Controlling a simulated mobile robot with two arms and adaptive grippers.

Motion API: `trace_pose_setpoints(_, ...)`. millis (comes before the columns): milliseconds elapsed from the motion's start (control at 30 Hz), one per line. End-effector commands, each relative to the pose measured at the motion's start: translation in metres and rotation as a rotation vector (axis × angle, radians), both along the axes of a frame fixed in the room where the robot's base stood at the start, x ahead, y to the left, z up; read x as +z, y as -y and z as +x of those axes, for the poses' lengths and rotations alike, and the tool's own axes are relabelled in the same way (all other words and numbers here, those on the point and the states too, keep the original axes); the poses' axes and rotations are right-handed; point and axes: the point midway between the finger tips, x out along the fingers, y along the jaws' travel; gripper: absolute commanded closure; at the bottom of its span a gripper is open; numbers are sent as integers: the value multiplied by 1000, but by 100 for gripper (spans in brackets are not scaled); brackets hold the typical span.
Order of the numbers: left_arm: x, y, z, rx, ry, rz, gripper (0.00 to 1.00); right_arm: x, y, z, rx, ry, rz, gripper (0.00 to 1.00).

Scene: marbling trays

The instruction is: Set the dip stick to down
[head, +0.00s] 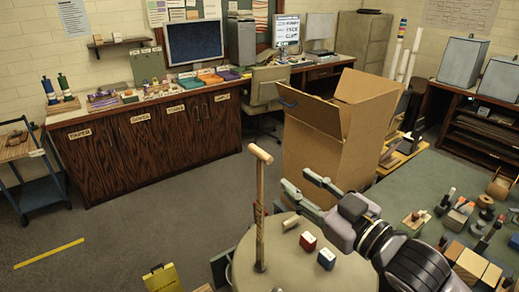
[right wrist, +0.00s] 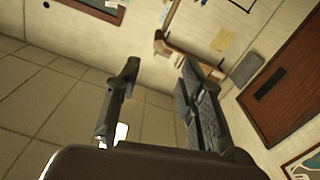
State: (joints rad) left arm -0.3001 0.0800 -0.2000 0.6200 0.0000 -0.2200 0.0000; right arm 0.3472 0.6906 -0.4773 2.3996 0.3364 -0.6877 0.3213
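A wooden stick with a T-shaped handle, which I take to be the dip stick (head: 260,205), stands upright on a round beige table (head: 300,268) in the head view. Its handle is at the top and a dark foot is at its base. My right gripper (head: 296,178) is just right of the stick, its fingers pointing left toward it, apart from it as far as I can tell. The right wrist view shows its two fingers (right wrist: 157,68) spread with nothing between them; the stick is not visible there. My left gripper is not in view.
Wooden cabinets (head: 150,135) line the back left.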

Motion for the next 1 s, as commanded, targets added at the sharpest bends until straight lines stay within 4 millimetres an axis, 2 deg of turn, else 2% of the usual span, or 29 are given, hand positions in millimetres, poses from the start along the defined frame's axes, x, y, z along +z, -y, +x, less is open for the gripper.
trace_pose_setpoints(33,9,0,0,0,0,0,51,6,-7,10,0,0,6,64)
trace_pose_setpoints(300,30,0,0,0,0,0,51,5,-42,58,-2,-2,1,64)
trace_pose_setpoints(600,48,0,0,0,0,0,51,3,-74,102,-2,0,0,64)
trace_pose_setpoints(800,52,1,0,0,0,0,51,1,-83,114,-1,0,-1,64)
trace_pose_setpoints(1000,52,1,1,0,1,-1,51,0,-84,116,-2,-1,-2,64)
